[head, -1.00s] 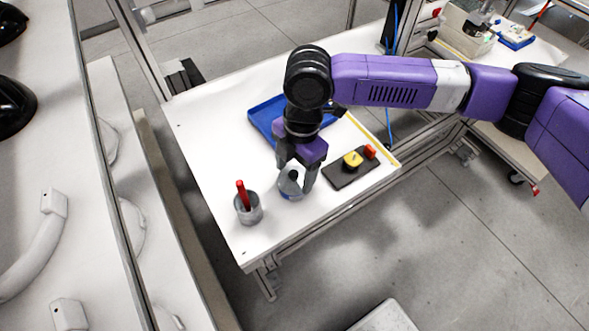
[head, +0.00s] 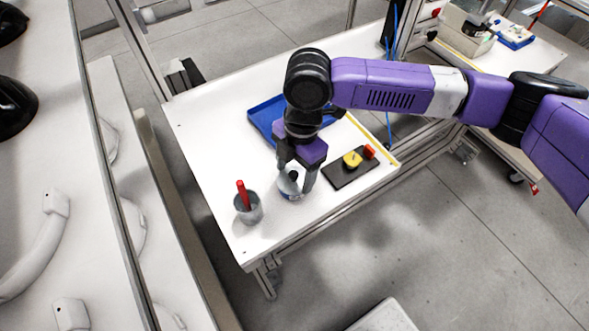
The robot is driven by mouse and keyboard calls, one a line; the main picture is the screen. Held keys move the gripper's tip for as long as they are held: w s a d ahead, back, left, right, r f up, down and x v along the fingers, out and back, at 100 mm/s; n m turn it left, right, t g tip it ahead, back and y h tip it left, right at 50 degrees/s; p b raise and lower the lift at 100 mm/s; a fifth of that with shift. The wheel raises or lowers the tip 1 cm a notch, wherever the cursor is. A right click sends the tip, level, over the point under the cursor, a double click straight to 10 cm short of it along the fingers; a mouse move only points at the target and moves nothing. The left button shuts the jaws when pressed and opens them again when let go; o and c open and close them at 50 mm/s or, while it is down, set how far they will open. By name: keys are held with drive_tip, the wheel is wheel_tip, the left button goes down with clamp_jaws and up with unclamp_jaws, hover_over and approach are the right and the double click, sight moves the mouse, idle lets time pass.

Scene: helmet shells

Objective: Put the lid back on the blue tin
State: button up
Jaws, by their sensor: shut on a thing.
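The grey lid (head: 287,184) with a dark knob is between the fingers of my gripper (head: 296,180), near the front of the white table. My gripper points down and is shut on the lid. A little blue of the tin (head: 292,197) shows just under the lid. The lid and my fingers hide most of the tin. I cannot tell whether the lid is fully seated on the tin or slightly above it.
A grey cup (head: 249,212) holding a red stick stands to the left. A dark board (head: 343,178) with a yellow piece and a red piece lies to the right. A blue tray (head: 262,117) lies behind my gripper. The table's left part (head: 205,150) is clear.

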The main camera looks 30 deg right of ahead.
clamp_jaws()
drive_tip(key=shift+r, duration=0.1)
idle(0.6)
drive_tip(key=o, duration=0.8)
unclamp_jaws()
drive_tip(key=shift+o, duration=0.2)
